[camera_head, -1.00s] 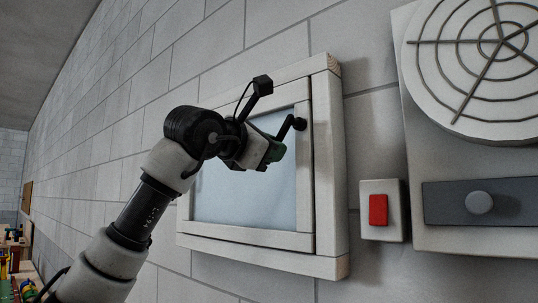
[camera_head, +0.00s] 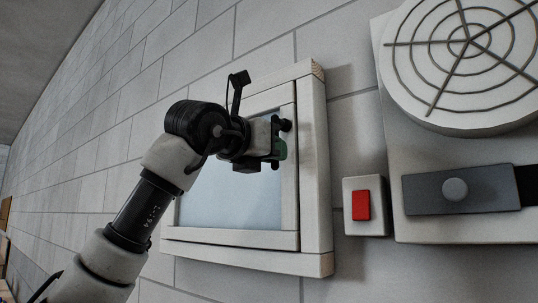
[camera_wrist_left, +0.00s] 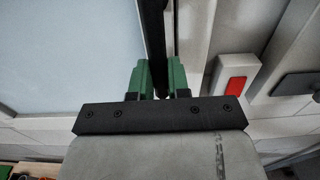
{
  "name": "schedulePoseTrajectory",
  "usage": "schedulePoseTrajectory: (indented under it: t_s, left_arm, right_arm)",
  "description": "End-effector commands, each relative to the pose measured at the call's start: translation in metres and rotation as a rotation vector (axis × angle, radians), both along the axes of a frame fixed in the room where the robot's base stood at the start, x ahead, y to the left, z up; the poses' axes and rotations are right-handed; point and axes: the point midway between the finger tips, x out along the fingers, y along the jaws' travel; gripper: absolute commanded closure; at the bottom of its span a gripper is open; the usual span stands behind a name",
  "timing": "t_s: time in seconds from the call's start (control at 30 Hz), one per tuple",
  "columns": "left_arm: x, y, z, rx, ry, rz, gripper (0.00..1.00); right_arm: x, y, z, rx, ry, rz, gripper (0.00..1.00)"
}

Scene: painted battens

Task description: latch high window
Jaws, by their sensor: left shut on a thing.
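The window is a pale pane (camera_head: 225,205) in a white sash within a white outer frame (camera_head: 316,170) on the wall. The sash looks seated in the frame. Its black handle (camera_head: 286,125) is on the right side of the sash, and most of it is hidden by my gripper in the head view. My left gripper (camera_head: 278,150), with green fingers, is shut on the handle. In the left wrist view the handle shows as a dark upright bar (camera_wrist_left: 153,30) between the green fingers (camera_wrist_left: 163,75). My right gripper is in neither view.
Right of the window are a white box with a red switch (camera_head: 361,205) and a panel with a round fan grille (camera_head: 465,60). Below the grille is a grey slider plate with a round knob (camera_head: 455,190). The block wall left of the window is bare.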

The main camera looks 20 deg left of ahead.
Motion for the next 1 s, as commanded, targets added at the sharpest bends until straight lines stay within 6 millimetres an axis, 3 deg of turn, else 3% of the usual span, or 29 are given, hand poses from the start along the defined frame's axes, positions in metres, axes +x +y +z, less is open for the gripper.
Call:
schedulePoseTrajectory:
  t_s: [0.47, 0.5, 0.63, 1.0]
  left_arm:
    - [-0.0002, -0.0008, 0.0000, -0.019, 0.008, -0.001, 1.00]
    - [-0.0002, -0.0008, 0.0000, -0.020, 0.008, -0.001, 0.80]
    - [-0.0002, -0.0008, 0.0000, -0.018, 0.007, 0.000, 0.60]
    - [-0.0054, 0.0013, -0.0009, -0.014, 0.004, 0.001, 0.57]
  right_arm:
    - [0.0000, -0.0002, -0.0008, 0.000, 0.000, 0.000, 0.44]
    - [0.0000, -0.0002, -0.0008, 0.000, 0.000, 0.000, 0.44]
    - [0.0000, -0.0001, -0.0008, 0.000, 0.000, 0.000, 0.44]
    - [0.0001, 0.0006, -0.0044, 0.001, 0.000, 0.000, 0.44]
